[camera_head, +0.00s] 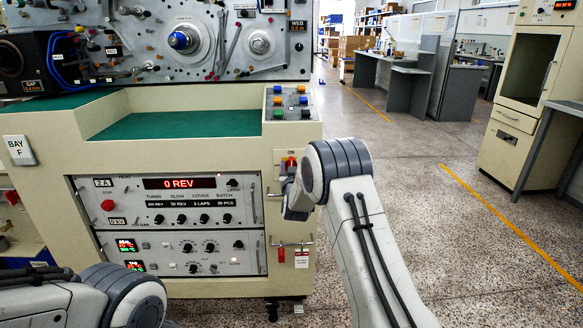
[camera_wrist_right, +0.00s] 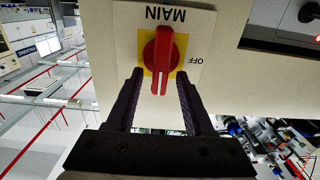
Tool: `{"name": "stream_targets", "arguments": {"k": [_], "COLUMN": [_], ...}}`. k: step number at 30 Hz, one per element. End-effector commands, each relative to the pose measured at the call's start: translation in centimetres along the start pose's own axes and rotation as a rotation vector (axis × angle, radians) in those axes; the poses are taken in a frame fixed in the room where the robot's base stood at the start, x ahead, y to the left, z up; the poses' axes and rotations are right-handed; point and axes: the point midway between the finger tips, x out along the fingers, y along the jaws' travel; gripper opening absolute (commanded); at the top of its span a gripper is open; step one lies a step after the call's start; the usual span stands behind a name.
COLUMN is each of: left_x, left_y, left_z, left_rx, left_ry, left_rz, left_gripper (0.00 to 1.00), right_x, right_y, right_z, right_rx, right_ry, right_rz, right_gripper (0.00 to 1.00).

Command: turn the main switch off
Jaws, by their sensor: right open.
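The main switch has a red handle (camera_wrist_right: 162,50) on a yellow square of a white plate (camera_wrist_right: 125,45) marked MAIN and OFF, upside down in the right wrist view. The handle stands upright in that view, its white line towards the bottom; OFF is to its right. In the head view the red and yellow switch (camera_head: 291,161) partly shows under an ON label. My right gripper (camera_wrist_right: 159,76) is open, one finger on each side of the handle's lower end, with visible gaps. It is mostly hidden by my wrist in the head view. My left gripper is out of view.
The switch is on the cream machine front (camera_head: 50,165). A control panel (camera_head: 180,200) with a red 0 REV display is to its left. Coloured push buttons (camera_head: 290,101) are above. Open speckled floor (camera_head: 440,240) lies to the right.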

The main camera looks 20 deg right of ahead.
Motion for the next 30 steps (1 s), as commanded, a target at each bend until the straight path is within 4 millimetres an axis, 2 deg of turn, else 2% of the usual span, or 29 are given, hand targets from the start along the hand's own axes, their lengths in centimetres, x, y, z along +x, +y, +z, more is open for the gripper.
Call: {"name": "stream_targets", "arguments": {"k": [4, 5, 6, 8, 9, 20, 30], "left_x": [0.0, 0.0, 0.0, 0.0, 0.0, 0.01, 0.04], "left_y": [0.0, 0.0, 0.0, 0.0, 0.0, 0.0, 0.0], "left_z": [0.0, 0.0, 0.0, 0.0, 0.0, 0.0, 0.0], "left_rx": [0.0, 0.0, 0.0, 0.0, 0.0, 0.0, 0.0], "left_ry": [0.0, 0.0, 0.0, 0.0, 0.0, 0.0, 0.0], "left_rz": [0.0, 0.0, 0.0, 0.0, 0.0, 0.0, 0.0], "left_gripper": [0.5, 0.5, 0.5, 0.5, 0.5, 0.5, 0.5], "right_x": [-0.01, -0.02, -0.02, -0.02, -0.03, -0.04, -0.04], "right_y": [0.0, 0.0, -0.01, -0.01, -0.01, -0.11, -0.6], "right_z": [0.01, 0.01, 0.01, 0.0, 0.0, 0.0, 0.06], "right_rx": [0.0, 0.0, 0.0, 0.0, 0.0, -0.032, -0.243], "right_ry": [0.0, 0.0, 0.0, 0.0, 0.0, 0.0, 0.0], "right_rz": [0.0, 0.0, 0.0, 0.0, 0.0, -0.001, -0.002], "right_gripper": [0.53, 0.45, 0.3, 0.07, 0.0, 0.0, 0.0]}}
